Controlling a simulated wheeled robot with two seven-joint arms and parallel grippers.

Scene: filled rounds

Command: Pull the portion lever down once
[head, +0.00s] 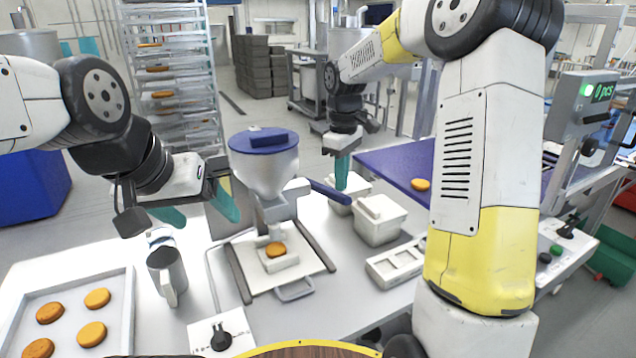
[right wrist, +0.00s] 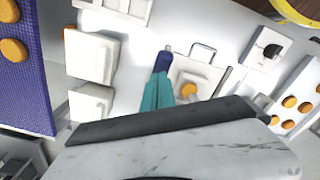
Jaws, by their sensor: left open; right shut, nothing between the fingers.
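The portion lever (head: 328,191) is a dark blue handle on the right side of the filling machine (head: 265,175), which has a white hopper and blue lid. It slants outward and slightly down to the right. My right gripper (head: 341,172) has its teal fingers shut and empty, pointing down at the lever's outer part. In the right wrist view the lever (right wrist: 162,62) shows just beyond the fingertips (right wrist: 157,85); I cannot tell whether they touch. My left gripper (head: 199,209) is open and empty, left of the machine. An orange-brown round (head: 275,249) sits under the nozzle.
A metal jug (head: 168,275) stands below my left gripper. A tray (head: 118,310) of several rounds lies at the left. White lidded tubs (head: 380,222) stand close right of the lever. A blue conveyor (head: 395,165) is behind them, and a counter display (head: 603,92) at right reads 0 pcs.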

